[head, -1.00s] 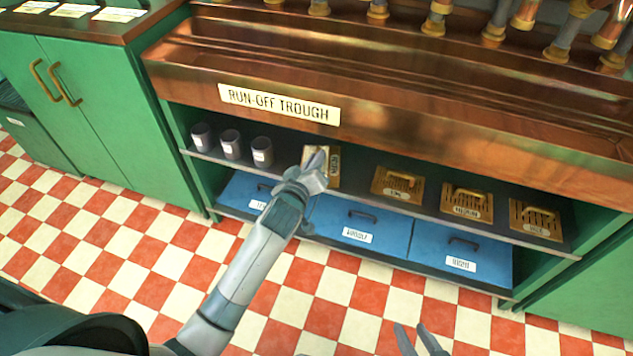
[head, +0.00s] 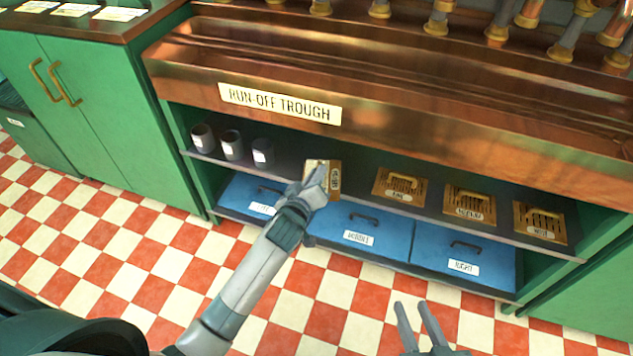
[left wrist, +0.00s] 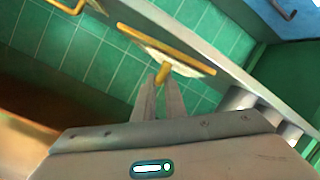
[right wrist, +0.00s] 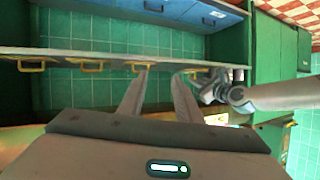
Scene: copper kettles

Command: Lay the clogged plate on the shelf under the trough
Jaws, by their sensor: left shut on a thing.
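My left gripper (head: 322,178) is shut on the brass handle of a slotted brass plate (head: 335,180), at the left of the row of plates. The plate is turned sideways to the others and partly hidden by the gripper; its label is too small to read. In the left wrist view the plate (left wrist: 180,55) shows nearly edge-on by the shelf edge. I cannot tell whether it touches the shelf (head: 345,202), which runs under the copper run-off trough (head: 400,120). My right gripper (head: 418,318) is open and empty, in front of the drawers.
Three grey cups (head: 232,145) stand at the shelf's left end. Three plates with handles, such as the nearest one (head: 400,187), lie to the right. Blue drawers (head: 362,230) sit below. A clear stretch of shelf lies between the cups and the held plate.

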